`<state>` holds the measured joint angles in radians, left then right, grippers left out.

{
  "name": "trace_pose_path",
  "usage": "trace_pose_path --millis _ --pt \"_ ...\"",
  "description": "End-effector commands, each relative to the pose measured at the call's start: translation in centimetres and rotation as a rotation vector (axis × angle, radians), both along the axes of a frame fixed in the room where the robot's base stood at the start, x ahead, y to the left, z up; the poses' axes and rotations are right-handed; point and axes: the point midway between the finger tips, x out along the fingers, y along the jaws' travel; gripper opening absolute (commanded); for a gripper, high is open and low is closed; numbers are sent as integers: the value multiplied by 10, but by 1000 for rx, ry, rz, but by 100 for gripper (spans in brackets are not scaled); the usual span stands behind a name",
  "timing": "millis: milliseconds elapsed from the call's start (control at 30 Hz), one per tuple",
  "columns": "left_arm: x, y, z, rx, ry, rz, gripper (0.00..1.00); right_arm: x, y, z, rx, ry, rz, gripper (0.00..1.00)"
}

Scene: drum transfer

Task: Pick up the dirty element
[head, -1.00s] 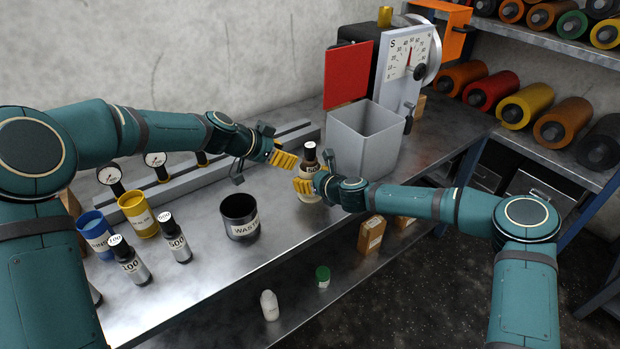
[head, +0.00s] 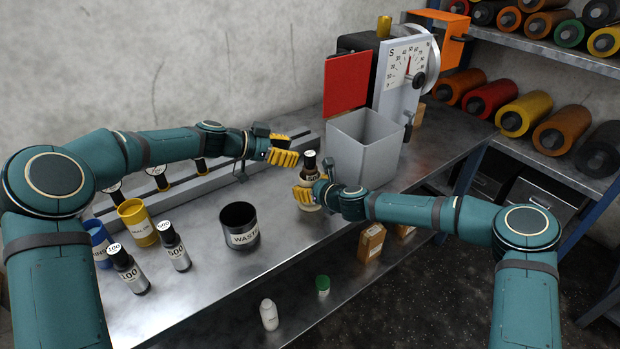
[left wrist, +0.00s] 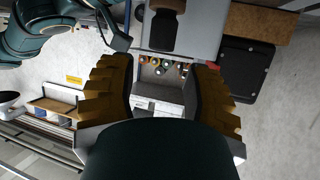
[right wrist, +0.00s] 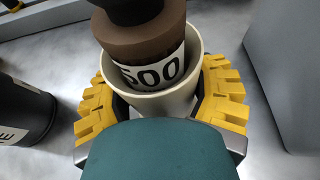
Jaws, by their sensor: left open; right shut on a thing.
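My right gripper (head: 308,196) is shut around a cream cup, with a brown bottle (head: 310,172) standing inside it. In the right wrist view the cup (right wrist: 185,103) sits between the yellow fingers, and the bottle (right wrist: 145,45), with a 500-like label, leans in it. My left gripper (head: 287,148) is open and empty, just behind and left of the bottle, above the bench. In the left wrist view its fingers (left wrist: 160,90) are wide apart with nothing between them. No thing is clearly recognisable as the dirty element.
A black WASTE cup (head: 239,227) stands left of my right gripper. A grey open bin (head: 366,150) and a dial machine (head: 408,68) are right. Labelled bottles (head: 128,270), a yellow cup (head: 137,222) and a gauge rail (head: 205,178) are left. Rollers (head: 525,113) lie on shelves.

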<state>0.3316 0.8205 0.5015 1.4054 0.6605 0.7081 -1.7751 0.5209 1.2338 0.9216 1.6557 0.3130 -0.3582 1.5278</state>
Motion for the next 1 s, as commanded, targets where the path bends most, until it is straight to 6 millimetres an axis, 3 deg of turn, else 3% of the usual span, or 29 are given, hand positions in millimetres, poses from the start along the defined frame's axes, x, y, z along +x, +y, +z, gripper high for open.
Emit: trace_pose_path --millis 267,533,867,967,1000 --pt "7 -18 -9 0 2 1 49 1 0 1 0 -2 -1 18" --pt "20 -49 -25 1 0 1 49 0 0 2 0 -2 0 18" --pt "22 -53 -27 1 0 3 49 0 0 2 0 -2 -1 18" --pt "22 -53 -27 1 1 2 20 0 0 2 0 -2 -1 18" --pt "22 -53 -27 1 1 2 6 0 0 2 0 -2 -1 18"
